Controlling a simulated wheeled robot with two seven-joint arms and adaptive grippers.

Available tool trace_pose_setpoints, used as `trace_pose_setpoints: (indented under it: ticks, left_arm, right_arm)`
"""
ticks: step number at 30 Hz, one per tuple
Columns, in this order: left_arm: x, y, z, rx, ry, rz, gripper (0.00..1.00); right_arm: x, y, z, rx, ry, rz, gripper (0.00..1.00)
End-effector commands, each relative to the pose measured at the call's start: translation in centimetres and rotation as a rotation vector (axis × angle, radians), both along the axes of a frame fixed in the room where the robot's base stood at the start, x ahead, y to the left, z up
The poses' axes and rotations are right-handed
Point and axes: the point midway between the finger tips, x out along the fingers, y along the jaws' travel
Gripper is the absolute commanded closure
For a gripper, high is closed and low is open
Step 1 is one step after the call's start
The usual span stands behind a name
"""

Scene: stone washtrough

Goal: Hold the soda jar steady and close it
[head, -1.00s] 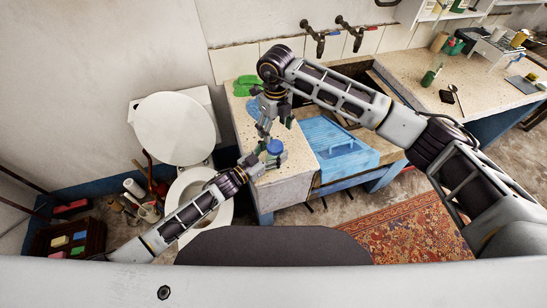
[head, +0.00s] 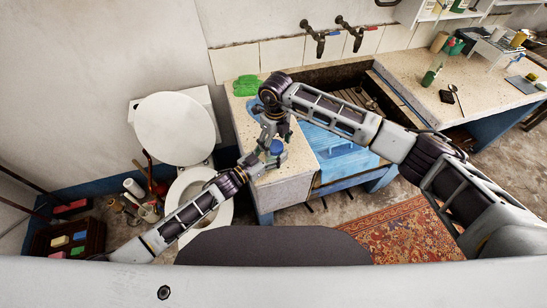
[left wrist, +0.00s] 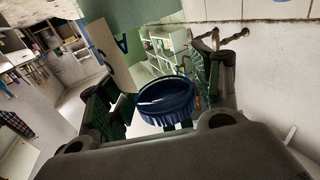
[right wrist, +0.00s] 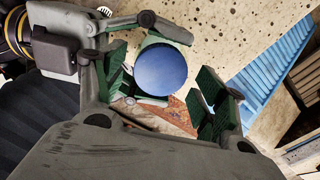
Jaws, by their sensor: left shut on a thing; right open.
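The soda jar has a round blue lid (head: 277,147) and stands on the near end of the stone counter in the head view. My left gripper (head: 262,158) reaches in from the left and is shut on the jar, below the lid. The ribbed edge of the lid (left wrist: 165,100) shows between its fingers in the left wrist view. My right gripper (head: 273,132) is open just above the lid. In the right wrist view, the lid's smooth top (right wrist: 160,68) lies between its spread fingers, apart from the right one. Most of the jar body is hidden. I cannot tell how tightly the lid sits.
A green cloth-like item (head: 246,86) lies behind my right gripper on the counter (head: 288,178). To the right is the trough with a blue washboard (head: 340,155). A toilet (head: 175,130) stands left of the counter. Two taps are on the wall behind.

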Motion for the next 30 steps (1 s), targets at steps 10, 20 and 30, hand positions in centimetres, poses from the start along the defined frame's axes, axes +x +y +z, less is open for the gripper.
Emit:
trace_pose_setpoints:
  ticks: [10,20,30]
  left_arm:
    - [0.01,0.01,-0.01,0.0,0.0,0.0,1.0]
    - [0.01,0.01,-0.01,0.0,0.0,0.0,1.0]
    - [0.01,-0.01,0.0,0.0,0.0,0.0,1.0]
  right_arm:
    - [-0.05,0.01,-0.67,0.0,0.0,0.001,0.29]
    - [-0.04,0.03,-0.64,0.0,0.0,0.001,0.59]
    - [-0.1,0.1,-0.65,0.002,0.001,-0.026,0.78]
